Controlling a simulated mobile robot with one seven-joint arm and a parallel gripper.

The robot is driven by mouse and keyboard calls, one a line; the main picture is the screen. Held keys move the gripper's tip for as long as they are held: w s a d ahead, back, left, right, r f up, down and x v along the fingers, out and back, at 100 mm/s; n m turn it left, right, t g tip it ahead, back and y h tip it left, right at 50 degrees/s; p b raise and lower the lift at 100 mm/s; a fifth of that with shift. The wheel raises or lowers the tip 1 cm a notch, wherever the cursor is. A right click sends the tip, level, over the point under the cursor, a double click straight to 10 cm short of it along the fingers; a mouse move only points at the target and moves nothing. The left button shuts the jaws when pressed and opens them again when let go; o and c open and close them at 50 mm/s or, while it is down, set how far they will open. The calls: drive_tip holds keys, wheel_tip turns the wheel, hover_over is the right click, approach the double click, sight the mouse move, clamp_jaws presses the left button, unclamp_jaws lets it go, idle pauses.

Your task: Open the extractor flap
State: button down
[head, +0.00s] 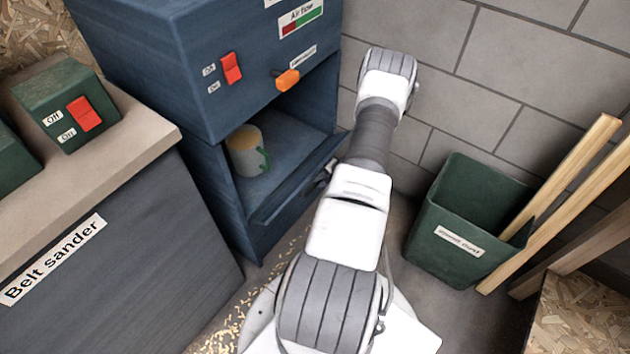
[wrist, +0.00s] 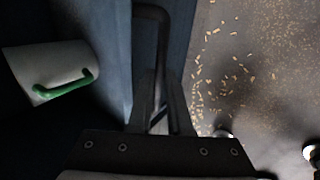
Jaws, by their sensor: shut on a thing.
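The extractor is a blue cabinet (head: 240,75) in the head view. Its flap (head: 290,190) is a dark blue panel at the front of the lower compartment. It stands open, tilted outward, and the compartment shows above it. In the wrist view the blue flap (wrist: 178,35) runs upward beside a dark bar handle (wrist: 150,12). My gripper (wrist: 160,105) is shut on this handle, with a finger on each side of it. In the head view my gripper (head: 322,178) is at the flap's outer edge, mostly hidden by my arm.
A pale canister with a green handle (head: 246,150) stands inside the compartment. An orange knob (head: 287,80) and a red switch (head: 231,67) are above the opening. The belt sander (head: 100,260) is left; a green bin (head: 455,205) and planks (head: 560,200) are right. Shavings lie on the floor.

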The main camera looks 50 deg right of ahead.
drive_tip(key=shift+s+f+b, duration=0.25)
drive_tip(key=shift+s+f, duration=0.05)
drive_tip(key=shift+f, duration=0.25)
drive_tip(key=shift+s+f+b, duration=0.2)
drive_tip(key=shift+s+f, duration=0.05)
drive_tip(key=shift+f, duration=0.25)
drive_tip(key=c, duration=0.8)
unclamp_jaws()
drive_tip(key=shift+w+r, duration=0.15)
drive_tip(key=shift+r, duration=0.05)
drive_tip(key=shift+c, duration=0.2)
drive_tip(key=s+r+p, duration=0.2)
drive_tip(key=s+r, duration=0.1)
drive_tip(key=s, duration=0.6)
drive_tip(key=s+d+r+p, duration=0.1)
drive_tip(key=s+r+p, duration=0.2)
drive_tip(key=s, duration=0.6)
drive_tip(key=shift+s+d+r+p, duration=0.25)
drive_tip(key=shift+s+r+p, duration=0.1)
drive_tip(key=shift+r, duration=0.35)
drive_tip(key=p+v, duration=0.4)
drive_tip(key=v, duration=1.3)
drive_tip(key=shift+r, duration=0.15)
drive_tip(key=shift+s+d, duration=0.1)
